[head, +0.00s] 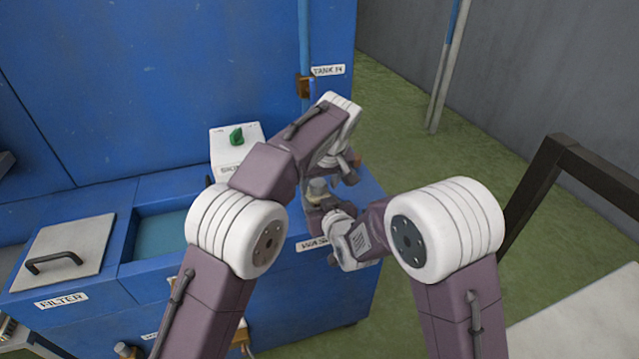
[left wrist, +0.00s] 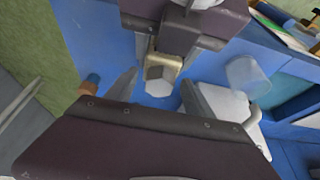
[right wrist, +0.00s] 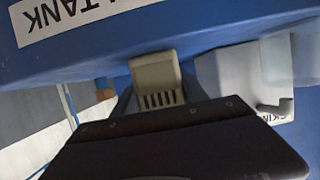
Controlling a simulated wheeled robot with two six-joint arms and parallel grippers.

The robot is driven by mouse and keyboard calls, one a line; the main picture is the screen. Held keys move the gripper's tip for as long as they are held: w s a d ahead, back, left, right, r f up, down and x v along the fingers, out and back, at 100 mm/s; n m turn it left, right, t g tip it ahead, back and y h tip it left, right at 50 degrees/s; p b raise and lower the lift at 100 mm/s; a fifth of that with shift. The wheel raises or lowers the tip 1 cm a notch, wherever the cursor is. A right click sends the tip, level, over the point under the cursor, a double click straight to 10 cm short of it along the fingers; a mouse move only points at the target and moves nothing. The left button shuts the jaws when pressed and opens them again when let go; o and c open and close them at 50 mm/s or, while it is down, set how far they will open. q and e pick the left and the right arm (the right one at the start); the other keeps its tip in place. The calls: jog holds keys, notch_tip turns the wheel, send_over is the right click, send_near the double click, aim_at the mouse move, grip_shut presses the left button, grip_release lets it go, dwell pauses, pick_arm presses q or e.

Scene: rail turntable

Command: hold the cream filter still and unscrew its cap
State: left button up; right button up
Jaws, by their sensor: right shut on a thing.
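The cream filter (right wrist: 157,78) shows in the right wrist view as a block with dark slots, between the fingers of my right gripper (right wrist: 158,98). My right gripper is shut on it. In the left wrist view the cream filter (left wrist: 164,64) has a pale, many-sided end (left wrist: 158,89), which may be the cap. My left gripper (left wrist: 158,95) is open, with a finger on each side of this end and visible gaps to both. In the head view my left gripper (head: 346,168) reaches down beside my right gripper (head: 328,207), and the filter is mostly hidden there.
A blue tank unit (head: 190,50) fills the left and back. A handled lid (head: 75,245) lies left.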

pick_arm(q)
jog(key=shift+o, duration=0.5)
jog(key=shift+r, duration=2.05)
